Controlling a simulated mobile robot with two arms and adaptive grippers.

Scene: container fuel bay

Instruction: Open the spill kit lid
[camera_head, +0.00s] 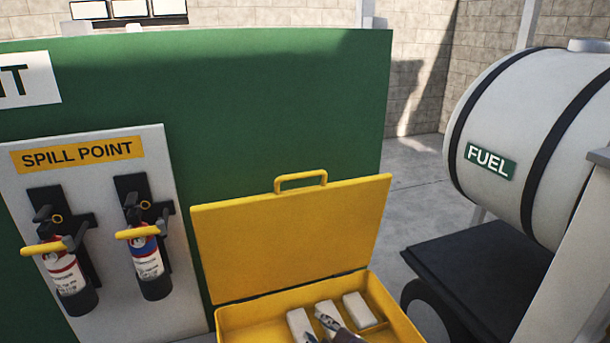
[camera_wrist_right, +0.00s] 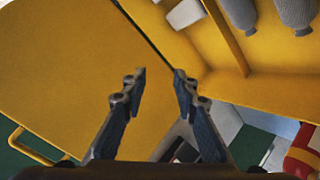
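The yellow spill kit box (camera_head: 408,325) is at the bottom middle of the head view. Its lid (camera_head: 295,240) stands raised and tilted back, with the yellow handle (camera_head: 300,181) along its top edge. White packets (camera_head: 357,308) lie inside. My right gripper (camera_head: 333,336) shows only partly, at the bottom edge over the box. In the right wrist view the right gripper (camera_wrist_right: 158,76) is open with nothing between its fingers. The lid (camera_wrist_right: 75,75) fills the left there, with the handle (camera_wrist_right: 38,147) at lower left. My left gripper is not in view.
A green container wall (camera_head: 280,100) stands behind the lid. Two fire extinguishers (camera_head: 148,262) hang on a SPILL POINT board (camera_head: 180,310) at left. A white fuel tank (camera_head: 500,120) on a black cart (camera_head: 480,270) stands at right. Bare floor (camera_head: 415,190) shows between.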

